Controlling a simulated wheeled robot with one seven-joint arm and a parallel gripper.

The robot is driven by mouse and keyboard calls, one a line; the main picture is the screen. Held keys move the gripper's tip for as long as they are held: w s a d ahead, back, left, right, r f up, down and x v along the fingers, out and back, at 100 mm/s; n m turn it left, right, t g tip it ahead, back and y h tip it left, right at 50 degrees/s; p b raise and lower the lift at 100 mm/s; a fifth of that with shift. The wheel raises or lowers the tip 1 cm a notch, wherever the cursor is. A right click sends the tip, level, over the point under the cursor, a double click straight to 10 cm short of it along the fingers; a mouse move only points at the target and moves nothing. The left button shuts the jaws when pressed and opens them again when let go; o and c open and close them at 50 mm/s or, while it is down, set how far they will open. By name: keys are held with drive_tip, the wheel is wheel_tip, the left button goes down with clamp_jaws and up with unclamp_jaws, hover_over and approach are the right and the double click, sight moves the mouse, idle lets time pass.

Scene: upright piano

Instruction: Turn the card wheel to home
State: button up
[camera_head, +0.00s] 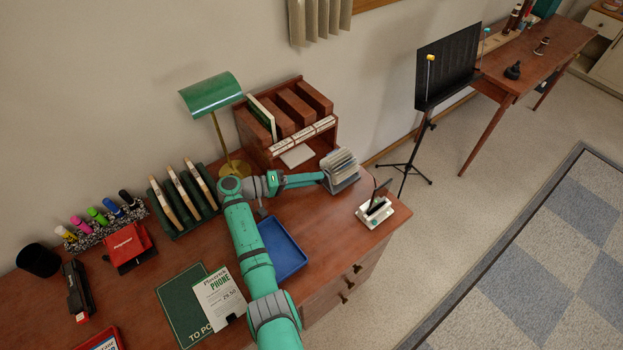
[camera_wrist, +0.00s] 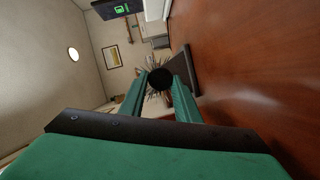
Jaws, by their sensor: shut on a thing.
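The card wheel (camera_head: 341,167) stands near the right end of the brown desk, with a fan of pale cards. In the wrist view, its dark round knob (camera_wrist: 160,76) is end-on, with card edges fanned around and behind it and a dark base plate at its right. My gripper (camera_wrist: 159,84) is shut on the knob, one green finger on each side. In the head view my gripper (camera_head: 318,179) reaches the wheel's left side. Which card is at the front cannot be read.
A small white-based item (camera_head: 383,211) stands right of the wheel. A wooden sorter (camera_head: 285,115) is behind, a green lamp (camera_head: 211,93) behind my arm. A blue tray (camera_head: 281,248) lies close to my arm. Bare desk shows between the tray and the wheel.

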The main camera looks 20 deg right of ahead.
drive_tip(key=shift+w+r, duration=0.1)
drive_tip(key=shift+r, duration=0.05)
idle(0.7)
drive_tip(key=o, duration=1)
drive_tip(key=shift+r, duration=0.35)
wheel_tip(320, 180, up, 2)
drive_tip(key=shift+r, duration=0.25)
drive_tip(key=o, duration=0.9)
drive_tip(key=s+r, duration=0.1)
drive_tip(key=r, duration=0.1)
drive_tip(key=s+a+r, duration=0.1)
drive_tip(key=s+r, duration=0.1)
drive_tip(key=shift+s+r, duration=0.15)
drive_tip(key=shift+s, duration=0.05)
drive_tip(key=shift+c, duration=0.2)
drive_tip(key=shift+s+a+r, duration=0.15)
drive_tip(key=shift+s+r, duration=0.6)
drive_tip(key=shift+r, duration=0.05)
drive_tip(key=c, duration=0.8)
drive_tip(key=s+r, duration=0.1)
drive_tip(key=s, duration=0.2)
drive_tip(key=s+a+r, duration=0.1)
drive_tip(key=s, duration=0.2)
drive_tip(key=s+a+r, duration=0.1)
drive_tip(key=s, duration=0.1)
drive_tip(key=shift+s+a+r, duration=0.15)
drive_tip(key=shift+s+r, duration=0.2)
drive_tip(key=shift+s, duration=0.05)
drive_tip(key=shift+c, duration=0.2)
